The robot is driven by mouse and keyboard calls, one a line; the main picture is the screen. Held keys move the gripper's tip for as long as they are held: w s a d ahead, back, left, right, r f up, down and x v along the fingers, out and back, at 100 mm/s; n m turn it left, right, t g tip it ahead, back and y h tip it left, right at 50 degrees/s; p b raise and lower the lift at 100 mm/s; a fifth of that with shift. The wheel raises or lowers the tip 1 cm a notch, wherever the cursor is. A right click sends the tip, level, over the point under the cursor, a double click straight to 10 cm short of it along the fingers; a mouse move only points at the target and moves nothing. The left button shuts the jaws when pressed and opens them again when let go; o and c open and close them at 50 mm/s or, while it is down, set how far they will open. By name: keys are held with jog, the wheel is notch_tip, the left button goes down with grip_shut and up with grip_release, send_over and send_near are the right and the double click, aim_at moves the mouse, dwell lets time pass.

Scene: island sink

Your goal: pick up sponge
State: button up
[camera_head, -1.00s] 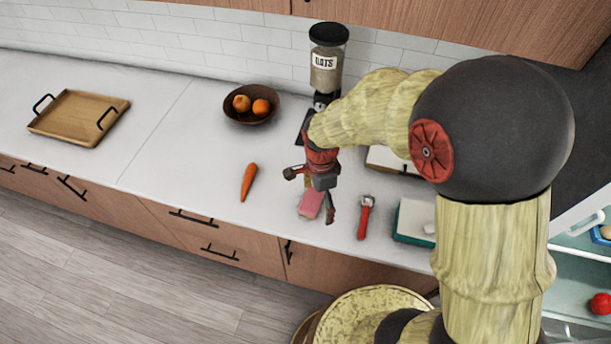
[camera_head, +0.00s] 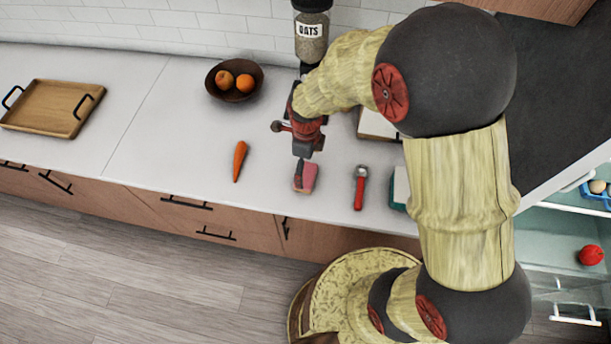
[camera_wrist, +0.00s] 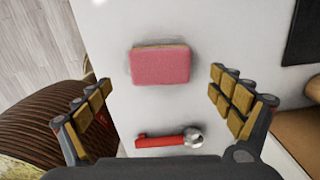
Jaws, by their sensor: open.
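The sponge (camera_head: 307,178) is a pink block with a yellowish layer, lying flat on the white counter near its front edge. In the wrist view the sponge (camera_wrist: 160,65) lies ahead of the fingertips, roughly centred between the two fingers. My gripper (camera_wrist: 152,90) is open and empty, with its fingers spread wide on either side. In the head view my gripper (camera_head: 303,158) is above and just behind the sponge and hides part of it. The height of the gap cannot be told exactly.
A red-handled tool (camera_head: 360,187) lies right of the sponge, also visible in the wrist view (camera_wrist: 168,140). A carrot (camera_head: 239,161) lies to the left. A fruit bowl (camera_head: 234,80), an oats dispenser (camera_head: 311,32) and a wooden tray (camera_head: 52,108) stand farther off. Counter between carrot and tray is clear.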

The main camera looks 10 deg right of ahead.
aim_at(306, 174)
notch_tip(306, 174, down, 4)
jog(key=shift+r, duration=0.1)
jog(key=shift+c, duration=1.2)
jog(key=c, duration=0.8)
